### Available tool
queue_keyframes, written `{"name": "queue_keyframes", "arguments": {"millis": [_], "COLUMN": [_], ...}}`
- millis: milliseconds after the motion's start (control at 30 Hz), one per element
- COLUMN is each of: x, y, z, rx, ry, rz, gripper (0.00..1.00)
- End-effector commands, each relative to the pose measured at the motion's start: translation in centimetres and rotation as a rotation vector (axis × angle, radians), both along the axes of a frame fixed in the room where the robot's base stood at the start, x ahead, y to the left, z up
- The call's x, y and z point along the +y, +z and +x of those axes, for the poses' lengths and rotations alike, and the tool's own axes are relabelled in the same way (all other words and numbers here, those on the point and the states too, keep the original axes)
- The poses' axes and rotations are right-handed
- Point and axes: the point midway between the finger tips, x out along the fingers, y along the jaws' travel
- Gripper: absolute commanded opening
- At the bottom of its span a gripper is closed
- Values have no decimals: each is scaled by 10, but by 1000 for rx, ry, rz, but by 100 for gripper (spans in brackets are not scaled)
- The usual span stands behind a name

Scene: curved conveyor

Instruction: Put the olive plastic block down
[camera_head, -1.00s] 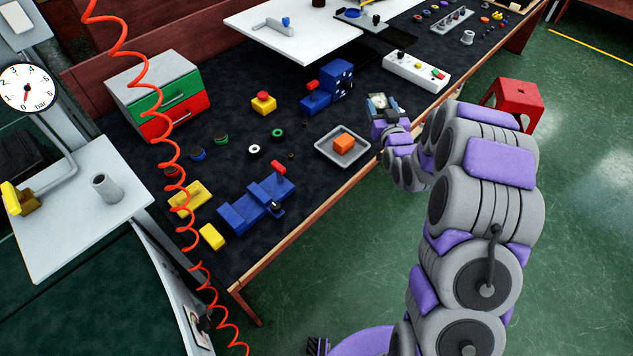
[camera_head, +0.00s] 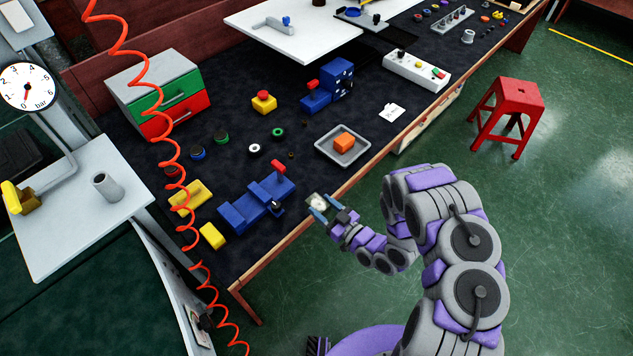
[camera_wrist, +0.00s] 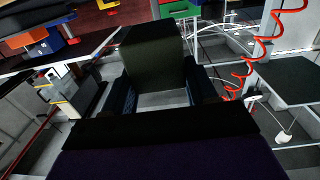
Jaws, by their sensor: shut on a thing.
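The olive plastic block (camera_wrist: 153,58) is dark and boxy in the wrist view, between the two fingers of my gripper (camera_wrist: 162,88). My gripper (camera_head: 322,208) is shut on it. In the head view the block is small at the gripper's tip, and its details are hard to make out. The gripper is by the near edge of the dark bench top (camera_head: 225,260), right of a blue vise (camera_head: 250,205) and below the grey tray. Whether the block touches the bench cannot be told.
A grey tray (camera_head: 322,148) holds an orange block (camera_head: 344,142). A yellow block (camera_head: 212,236) lies left of the vise. A white card (camera_head: 391,112) lies right of the tray. A red stool (camera_head: 515,95) stands on the floor. A red coiled hose (camera_head: 168,150) hangs at the left.

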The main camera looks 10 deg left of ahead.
Motion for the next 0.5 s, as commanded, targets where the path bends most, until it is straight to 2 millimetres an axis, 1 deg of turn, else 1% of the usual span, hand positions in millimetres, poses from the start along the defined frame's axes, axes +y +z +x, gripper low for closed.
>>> {"name": "queue_keyframes", "arguments": {"millis": [100, 333, 433, 500], "x": [3, 3, 4, 5], "y": [-2, -2, -2, -3], "z": [-7, -7, -5, 2], "rx": [1, 0, -1, -3], "ry": [11, 12, 11, 12], "rz": [-1, -1, -1, 0], "gripper": [24, 24, 24, 24]}}
